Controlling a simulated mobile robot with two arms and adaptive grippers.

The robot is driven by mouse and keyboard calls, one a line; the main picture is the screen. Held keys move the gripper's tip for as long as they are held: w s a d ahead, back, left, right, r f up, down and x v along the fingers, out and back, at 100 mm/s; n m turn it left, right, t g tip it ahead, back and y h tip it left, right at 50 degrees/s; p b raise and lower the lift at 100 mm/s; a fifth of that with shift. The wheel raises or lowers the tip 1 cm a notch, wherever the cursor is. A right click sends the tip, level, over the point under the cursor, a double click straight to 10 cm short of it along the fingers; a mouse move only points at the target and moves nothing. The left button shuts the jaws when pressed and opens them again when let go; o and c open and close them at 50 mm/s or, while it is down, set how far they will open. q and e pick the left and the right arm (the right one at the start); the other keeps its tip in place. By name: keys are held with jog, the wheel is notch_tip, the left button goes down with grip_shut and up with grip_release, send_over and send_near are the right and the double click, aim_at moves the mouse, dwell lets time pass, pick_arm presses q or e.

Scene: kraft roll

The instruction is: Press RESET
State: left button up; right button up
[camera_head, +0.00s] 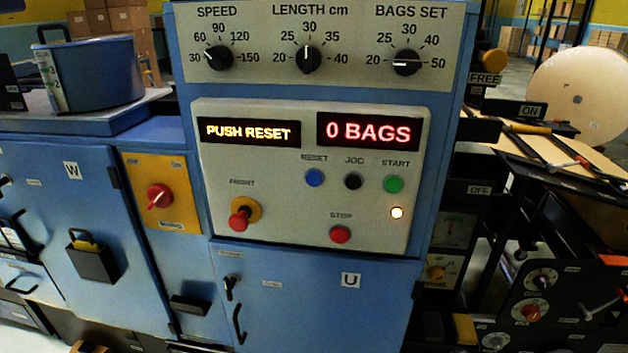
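The blue RESET button (314,177) sits on the light grey control panel (290,210), below the two displays and left of the black JOG button (353,181). The left display (248,132) reads PUSH RESET in yellow. The right display (368,132) reads 0 BAGS in red. Neither of my grippers shows in the head view, and nothing covers the RESET button.
Beside JOG is the green START button (394,184). Below are a lit lamp (397,213), the red STOP button (340,234) and a red mushroom button (240,219) on yellow. Three dials line the upper panel (260,30). A paper roll (580,95) stands right.

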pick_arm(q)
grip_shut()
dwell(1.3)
